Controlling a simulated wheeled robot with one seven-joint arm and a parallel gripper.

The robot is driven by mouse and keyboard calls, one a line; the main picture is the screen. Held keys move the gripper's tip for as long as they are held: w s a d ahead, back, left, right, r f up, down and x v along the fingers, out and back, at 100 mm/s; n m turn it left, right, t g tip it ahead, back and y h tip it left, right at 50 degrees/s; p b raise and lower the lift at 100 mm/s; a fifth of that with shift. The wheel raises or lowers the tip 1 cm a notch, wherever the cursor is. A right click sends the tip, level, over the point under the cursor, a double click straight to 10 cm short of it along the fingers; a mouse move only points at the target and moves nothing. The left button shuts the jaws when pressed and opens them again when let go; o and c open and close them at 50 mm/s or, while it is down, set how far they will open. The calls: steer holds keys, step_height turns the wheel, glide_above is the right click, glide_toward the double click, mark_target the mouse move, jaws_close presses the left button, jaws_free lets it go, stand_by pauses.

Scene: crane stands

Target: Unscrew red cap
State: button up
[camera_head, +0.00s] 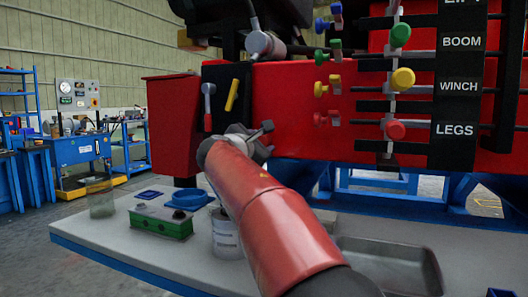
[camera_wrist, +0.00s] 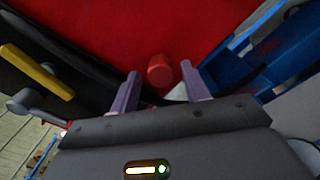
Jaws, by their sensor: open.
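The red cap (camera_wrist: 160,72) shows in the wrist view as a short round knob on the red panel (camera_wrist: 215,25). My gripper (camera_wrist: 160,82) is open, with one purple-grey finger on each side of the cap and a visible gap on both sides. I cannot tell how far the fingertips reach along the cap. In the head view my gripper (camera_head: 258,134) is at the lower part of the red crane body (camera_head: 290,95). The cap is not visible there; my gripper and arm may hide it.
A yellow handle (camera_head: 231,95) and a red-and-grey lever (camera_head: 208,105) are on the panel left of my gripper. Valve levers (camera_head: 393,130) stand at right. Below is a grey bench (camera_head: 140,245) with a green box (camera_head: 160,222), a can (camera_head: 225,238) and a metal tray (camera_head: 390,255).

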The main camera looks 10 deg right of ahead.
steer(key=m+b, duration=0.2)
steer(key=m, duration=0.3)
steer(key=shift+m+b, duration=0.3)
steer(key=shift+m, duration=0.1)
steer(key=m, duration=0.4)
steer(key=shift+r, duration=0.1)
steer(key=shift+c, duration=0.3)
jaws_close()
steer(key=shift+s, duration=0.1)
